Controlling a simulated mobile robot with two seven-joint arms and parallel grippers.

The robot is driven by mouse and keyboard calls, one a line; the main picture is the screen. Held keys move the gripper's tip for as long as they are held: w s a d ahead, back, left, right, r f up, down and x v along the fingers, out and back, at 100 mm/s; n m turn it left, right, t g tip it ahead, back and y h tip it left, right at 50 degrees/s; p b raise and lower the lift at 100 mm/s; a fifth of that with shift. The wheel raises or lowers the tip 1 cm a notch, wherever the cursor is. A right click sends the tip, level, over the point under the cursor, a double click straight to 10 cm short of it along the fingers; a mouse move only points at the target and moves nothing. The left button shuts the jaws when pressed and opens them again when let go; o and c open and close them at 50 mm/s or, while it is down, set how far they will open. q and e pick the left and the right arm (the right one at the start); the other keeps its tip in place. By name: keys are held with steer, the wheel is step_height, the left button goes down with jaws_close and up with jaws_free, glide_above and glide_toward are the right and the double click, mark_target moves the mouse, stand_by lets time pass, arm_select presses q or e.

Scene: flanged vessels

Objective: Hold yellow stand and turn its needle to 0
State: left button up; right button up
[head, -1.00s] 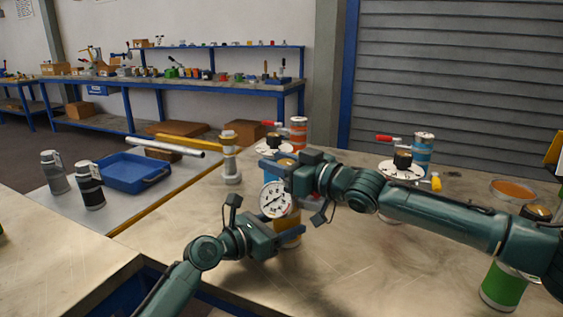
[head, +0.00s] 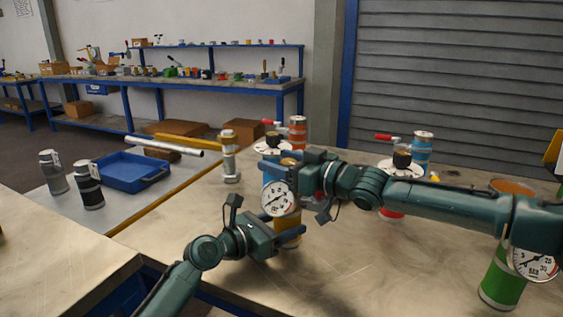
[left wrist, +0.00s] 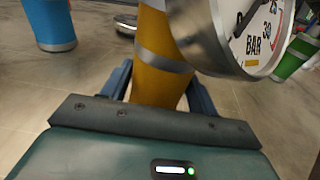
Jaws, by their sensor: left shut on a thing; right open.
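The yellow stand (head: 291,238) stands upright on the metal table, with a round white gauge (head: 280,198) on its front. The gauge's dark needle points to the lower left of the dial. My left gripper (head: 284,237) is shut around the stand's yellow body, below the gauge. In the left wrist view the yellow body (left wrist: 160,82) is between the fingers, and the gauge (left wrist: 255,38) shows only in part. My right gripper (head: 283,169) is open at the stand's brownish top knob (head: 289,161). Whether it touches the knob cannot be told.
A green vessel with a gauge (head: 535,262) stands at right, partly behind my right arm. Orange (head: 298,132) and blue (head: 422,150) vessels with red-handled valves stand behind. A blue tray (head: 127,172), two canisters and a metal post (head: 230,158) are at left.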

steer(key=v, duration=1.2)
steer(key=x, duration=1)
steer(key=shift+a+f, duration=0.1)
steer(key=shift+a, duration=0.05)
stand_by(0.9)
